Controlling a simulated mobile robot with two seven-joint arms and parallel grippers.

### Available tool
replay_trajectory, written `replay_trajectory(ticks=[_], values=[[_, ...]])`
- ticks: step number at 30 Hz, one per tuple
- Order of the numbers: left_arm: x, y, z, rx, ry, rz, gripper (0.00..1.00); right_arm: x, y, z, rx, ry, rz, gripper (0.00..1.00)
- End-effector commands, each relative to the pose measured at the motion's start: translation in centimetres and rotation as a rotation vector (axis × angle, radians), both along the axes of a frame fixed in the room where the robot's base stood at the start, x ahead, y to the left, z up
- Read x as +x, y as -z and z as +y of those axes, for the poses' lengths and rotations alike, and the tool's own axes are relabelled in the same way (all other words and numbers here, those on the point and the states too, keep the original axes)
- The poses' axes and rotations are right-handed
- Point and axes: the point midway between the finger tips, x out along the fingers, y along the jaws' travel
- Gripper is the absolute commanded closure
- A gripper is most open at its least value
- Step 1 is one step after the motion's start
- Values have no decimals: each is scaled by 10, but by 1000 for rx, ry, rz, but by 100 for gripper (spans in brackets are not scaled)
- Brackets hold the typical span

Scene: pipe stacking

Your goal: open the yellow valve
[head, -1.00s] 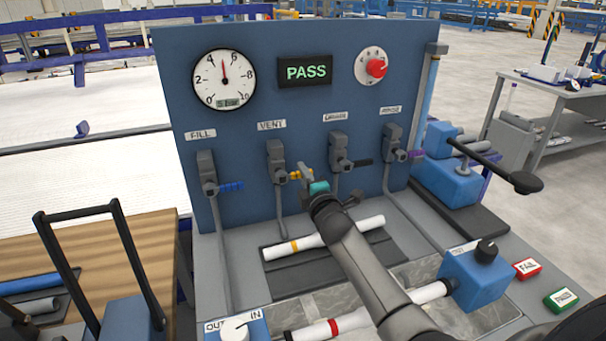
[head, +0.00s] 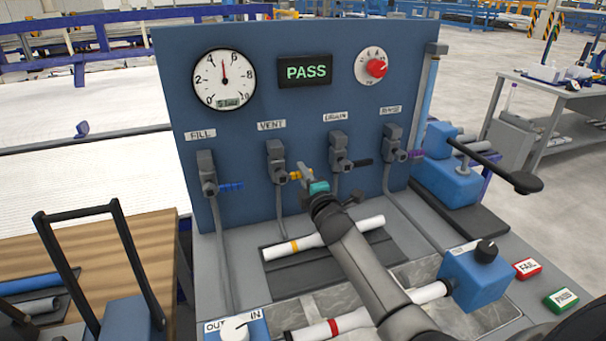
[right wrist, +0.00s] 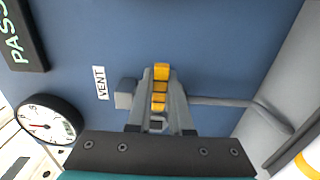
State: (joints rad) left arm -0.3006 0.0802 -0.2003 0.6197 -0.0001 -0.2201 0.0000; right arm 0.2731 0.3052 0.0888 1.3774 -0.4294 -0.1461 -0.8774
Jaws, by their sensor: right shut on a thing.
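The yellow valve is the VENT valve on the blue panel, second from the left. Its grey body (head: 276,155) is fixed to the panel and its yellow handle (head: 294,176) points right, roughly level. My right gripper (head: 303,174) is at the handle, reaching in from the lower right. In the right wrist view the ribbed yellow handle (right wrist: 160,88) lies between the two grey fingers of the right gripper (right wrist: 159,100), which are shut on it. The fingers hide part of the handle in the head view. My left gripper is not in view.
The blue-handled FILL valve (head: 207,172) is left of it; the black-handled DRAIN valve (head: 341,152) and purple-handled RINSE valve (head: 393,143) are to the right. A white pipe with a yellow band (head: 285,247) lies below my arm. The gauge (head: 224,79) reads about 5; the display (head: 305,71) shows PASS.

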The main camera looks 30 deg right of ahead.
Motion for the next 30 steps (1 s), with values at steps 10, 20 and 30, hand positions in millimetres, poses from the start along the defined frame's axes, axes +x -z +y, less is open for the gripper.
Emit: replay_trajectory(ticks=[10, 20, 30], values=[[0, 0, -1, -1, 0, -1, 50, 0, 0, 0, -3, 0, 2, 100], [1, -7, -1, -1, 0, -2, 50, 0, -7, 1, -107, -1, 27, 100], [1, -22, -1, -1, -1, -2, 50, 1, -23, 4, -388, -1, 94, 100]])
